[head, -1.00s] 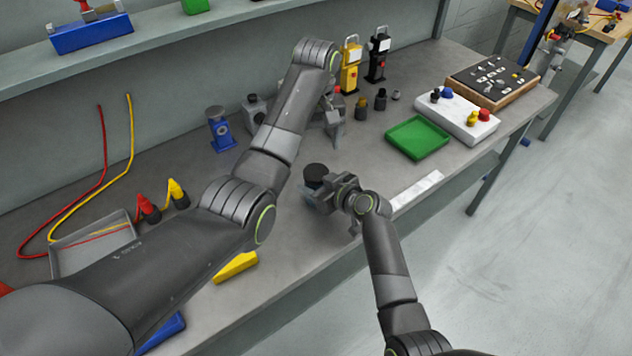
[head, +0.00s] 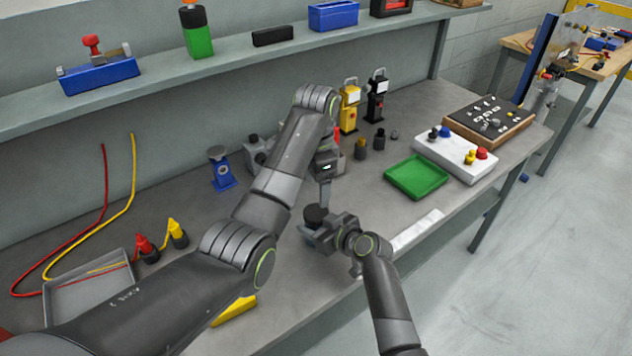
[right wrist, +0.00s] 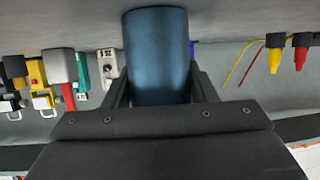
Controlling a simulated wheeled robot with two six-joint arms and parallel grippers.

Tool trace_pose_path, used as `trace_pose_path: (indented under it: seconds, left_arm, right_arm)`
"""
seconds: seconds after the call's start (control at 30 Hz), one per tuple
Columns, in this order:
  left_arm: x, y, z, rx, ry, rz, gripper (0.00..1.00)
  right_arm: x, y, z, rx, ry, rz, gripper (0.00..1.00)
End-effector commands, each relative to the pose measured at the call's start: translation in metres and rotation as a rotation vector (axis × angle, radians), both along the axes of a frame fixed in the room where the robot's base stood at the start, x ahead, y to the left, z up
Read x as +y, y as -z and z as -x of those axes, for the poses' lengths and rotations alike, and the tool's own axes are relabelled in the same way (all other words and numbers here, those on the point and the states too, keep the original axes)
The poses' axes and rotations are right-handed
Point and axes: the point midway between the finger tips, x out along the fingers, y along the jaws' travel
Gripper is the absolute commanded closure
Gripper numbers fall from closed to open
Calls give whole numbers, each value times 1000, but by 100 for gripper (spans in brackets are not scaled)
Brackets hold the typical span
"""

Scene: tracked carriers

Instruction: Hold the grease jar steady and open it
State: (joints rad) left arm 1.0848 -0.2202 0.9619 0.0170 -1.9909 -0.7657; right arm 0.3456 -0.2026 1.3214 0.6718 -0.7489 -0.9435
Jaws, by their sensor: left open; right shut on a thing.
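The grease jar is a blue cylinder with a black lid (head: 315,214), standing near the bench's front edge. Its blue body (right wrist: 157,60) fills the middle of the right wrist view, between the two fingers. My right gripper (head: 318,238) is shut around the jar's body from the front, and its fingers partly hide it in the head view. My left gripper (head: 324,192) is open and points down just above the lid. I cannot tell whether it touches the lid.
A green tray (head: 417,177), a white box with coloured knobs (head: 450,157) and small dark cylinders (head: 362,148) stand to the right. Yellow (head: 349,110) and black (head: 377,95) devices stand behind. A grey tray (head: 90,297) lies at left. Bench between jar and green tray is mostly clear.

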Motion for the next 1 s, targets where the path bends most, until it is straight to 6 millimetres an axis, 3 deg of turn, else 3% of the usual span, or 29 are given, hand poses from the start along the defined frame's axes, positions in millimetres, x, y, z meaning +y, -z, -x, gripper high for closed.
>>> trace_pose_path:
  seconds: [0.8, 1.0]
  left_arm:
    - [0, 0, 0, 0, 1312, 0, 27]
    - [0, 0, 0, 0, 1569, 1, 27]
  right_arm:
    - [0, 0, 0, 1, 0, 1, 100]
    - [0, 1, 0, 1, 0, 1, 100]
